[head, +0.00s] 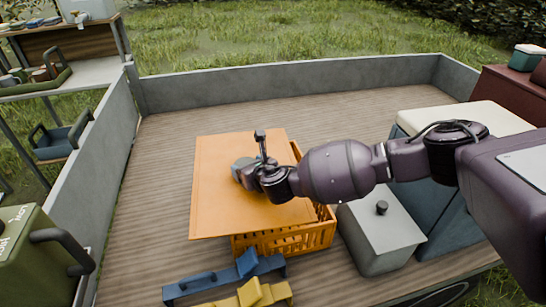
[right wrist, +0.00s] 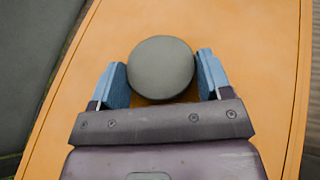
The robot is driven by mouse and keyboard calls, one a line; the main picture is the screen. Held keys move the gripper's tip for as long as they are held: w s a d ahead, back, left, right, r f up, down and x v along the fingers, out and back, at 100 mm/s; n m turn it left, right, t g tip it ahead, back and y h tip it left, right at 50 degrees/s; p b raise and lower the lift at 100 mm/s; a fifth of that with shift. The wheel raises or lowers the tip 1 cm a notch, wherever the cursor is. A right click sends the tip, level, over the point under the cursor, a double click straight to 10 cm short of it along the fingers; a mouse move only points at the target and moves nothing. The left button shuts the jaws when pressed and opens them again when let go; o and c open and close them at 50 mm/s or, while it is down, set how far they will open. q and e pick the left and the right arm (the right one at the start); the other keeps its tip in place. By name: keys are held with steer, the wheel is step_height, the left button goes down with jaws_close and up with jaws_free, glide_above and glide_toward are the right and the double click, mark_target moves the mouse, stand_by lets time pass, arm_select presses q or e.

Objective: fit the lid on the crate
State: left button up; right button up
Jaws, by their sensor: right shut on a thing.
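The flat orange lid (head: 222,208) lies over the orange slatted crate (head: 290,242) in the head view. It sits off to the left of the crate, so the crate's right side and front wall show beyond it. Whether the lid touches the rim or hovers cannot be told. My right gripper (head: 244,172) is over the middle of the lid. In the right wrist view its blue fingers stand either side of the lid's round grey knob (right wrist: 160,67), shut on it, with the lid (right wrist: 225,30) beneath. My left gripper is out of view.
A blue clamp-like piece (head: 215,283) and a yellow one (head: 245,296) lie in front of the crate. A grey box with a knob (head: 383,235) stands close on the right. Low grey walls (head: 290,83) edge the wooden bed; its back is clear.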

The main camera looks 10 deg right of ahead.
steer(key=shift+n+y, duration=0.3)
steer(key=shift+y, duration=0.1)
steer(key=w+d, duration=0.1)
steer(key=d, duration=0.1)
steer(key=w+d+f, duration=0.1)
steer(key=d, duration=0.2)
steer(key=w+d, duration=0.1)
steer(key=d, duration=0.1)
steer(key=shift+w+d+f+p, duration=0.2)
steer(key=shift+d+p, duration=0.05)
steer(key=shift+p, duration=0.15)
steer(key=shift+f+g+b, duration=0.3)
steer(key=shift+f+b, duration=0.3)
steer(key=shift+f, duration=0.3)
arm_select(q)
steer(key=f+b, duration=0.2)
steer(key=b, duration=0.1)
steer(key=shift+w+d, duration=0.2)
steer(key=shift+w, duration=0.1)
arm_select(e)
step_height(320, 180, down, 4)
steer(key=shift+f, duration=0.1)
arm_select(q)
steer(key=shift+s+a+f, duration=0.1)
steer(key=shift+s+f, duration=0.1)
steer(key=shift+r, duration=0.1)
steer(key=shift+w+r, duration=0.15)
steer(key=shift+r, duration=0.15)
